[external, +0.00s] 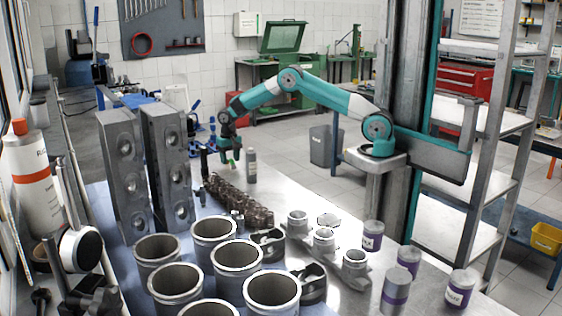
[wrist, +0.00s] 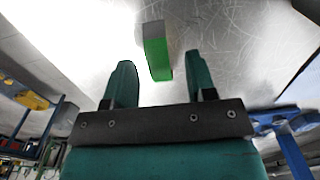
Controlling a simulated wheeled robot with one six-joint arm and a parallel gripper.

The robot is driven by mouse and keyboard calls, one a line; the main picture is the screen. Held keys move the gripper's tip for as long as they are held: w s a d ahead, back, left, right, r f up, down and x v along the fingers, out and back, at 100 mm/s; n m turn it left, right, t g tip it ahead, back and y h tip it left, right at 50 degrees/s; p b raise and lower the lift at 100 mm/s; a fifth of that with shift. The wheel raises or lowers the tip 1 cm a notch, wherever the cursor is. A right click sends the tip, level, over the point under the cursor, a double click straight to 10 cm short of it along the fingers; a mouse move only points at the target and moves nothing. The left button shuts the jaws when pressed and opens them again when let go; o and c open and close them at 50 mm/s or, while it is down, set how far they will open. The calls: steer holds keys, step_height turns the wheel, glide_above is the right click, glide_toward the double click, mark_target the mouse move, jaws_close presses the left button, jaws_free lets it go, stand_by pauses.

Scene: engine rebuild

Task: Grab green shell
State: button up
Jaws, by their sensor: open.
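The green shell (wrist: 158,60) is a small curved green piece with a grey end, on the scratched metal tabletop in the wrist view. It lies just ahead of and between the two teal fingers of my gripper (wrist: 160,75), apart from both. The fingers are spread and nothing is held. In the external view my gripper (external: 226,148) hangs low over the far end of the bench, and a small green patch (external: 237,154) that looks like the shell shows beside it.
Two tall grey engine blocks (external: 168,165) stand left of my gripper. A dark grey cylinder (external: 251,165) stands close on its right. A crankshaft (external: 238,203) lies nearer, with several cylinder liners (external: 237,257) in front. Purple-banded cans (external: 460,288) stand at the right.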

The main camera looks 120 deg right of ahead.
steer(key=shift+f, duration=0.55)
jaws_close()
steer(key=shift+r, duration=0.15)
